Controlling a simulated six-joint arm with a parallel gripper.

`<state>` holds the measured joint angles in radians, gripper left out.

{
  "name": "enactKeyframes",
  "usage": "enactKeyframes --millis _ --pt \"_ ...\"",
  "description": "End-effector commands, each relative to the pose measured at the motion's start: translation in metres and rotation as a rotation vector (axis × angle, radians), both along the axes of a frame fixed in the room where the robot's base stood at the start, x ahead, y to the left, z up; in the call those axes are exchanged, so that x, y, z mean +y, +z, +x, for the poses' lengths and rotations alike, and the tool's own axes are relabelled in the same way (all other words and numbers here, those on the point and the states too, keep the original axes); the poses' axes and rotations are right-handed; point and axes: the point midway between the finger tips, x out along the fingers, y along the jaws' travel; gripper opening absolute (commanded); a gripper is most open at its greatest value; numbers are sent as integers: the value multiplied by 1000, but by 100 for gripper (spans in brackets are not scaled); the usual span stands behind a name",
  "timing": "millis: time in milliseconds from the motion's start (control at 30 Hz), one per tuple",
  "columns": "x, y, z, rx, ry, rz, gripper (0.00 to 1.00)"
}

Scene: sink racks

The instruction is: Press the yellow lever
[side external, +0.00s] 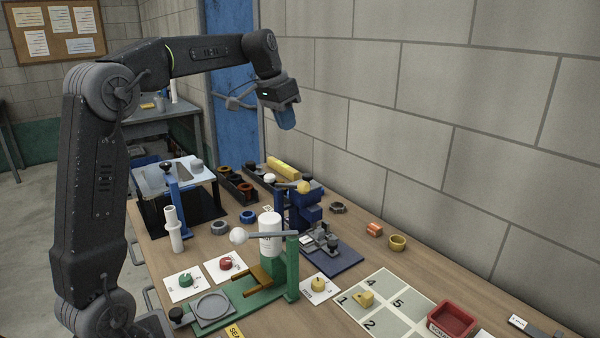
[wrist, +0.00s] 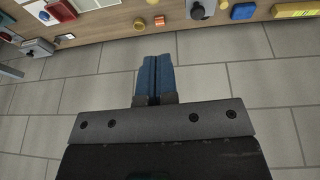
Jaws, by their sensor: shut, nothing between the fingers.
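A lever with a yellow ball knob (side external: 303,187) is on the blue stand (side external: 304,212) near the middle of the workbench. In the wrist view a small yellow ball (wrist: 223,4) shows at the top edge beside blue parts; it is partly cut off. My gripper (side external: 287,120) is high above the bench, near the wall, well above and apart from the yellow-knobbed lever. Its blue fingers are shut and empty, as the wrist view also shows (wrist: 154,62).
A green stand (side external: 292,268) has another lever with a white ball (side external: 238,236), beside a white bottle (side external: 270,236). The block wall (side external: 450,110) stands behind; the air around my gripper is clear.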

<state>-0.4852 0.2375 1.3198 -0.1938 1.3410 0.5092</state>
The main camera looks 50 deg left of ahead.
Motion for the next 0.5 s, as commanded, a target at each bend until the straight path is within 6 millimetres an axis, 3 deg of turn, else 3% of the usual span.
enactKeyframes --millis 233,500 --pt "-2 -18 5 4 -1 -2 0" --pt "-5 -70 21 4 -1 -2 0"
